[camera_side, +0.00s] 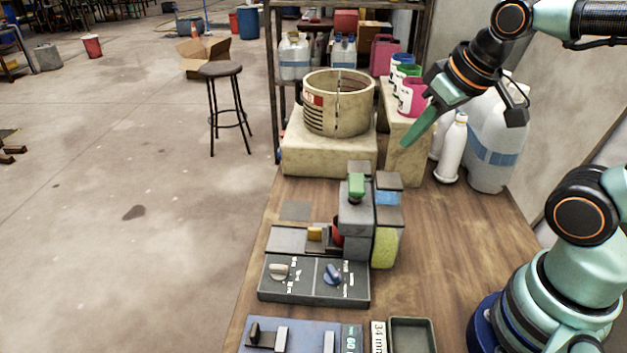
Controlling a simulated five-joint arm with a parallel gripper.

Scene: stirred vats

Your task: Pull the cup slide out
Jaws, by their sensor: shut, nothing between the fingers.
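The cup sits tight against or inside the dispenser; I cannot tell exactly which. My gripper (406,141) is at the upper right, well above and behind the slide, its green fingers shut and empty. It points down to the left near the paint pots and touches nothing of the slide.
A clear container of yellow-green grains (385,245) stands right of the dispenser. In front is a panel with white and blue knobs (314,284), then a blue lever plate (290,338) and an empty tray (412,335). A large vat (339,113) stands behind.

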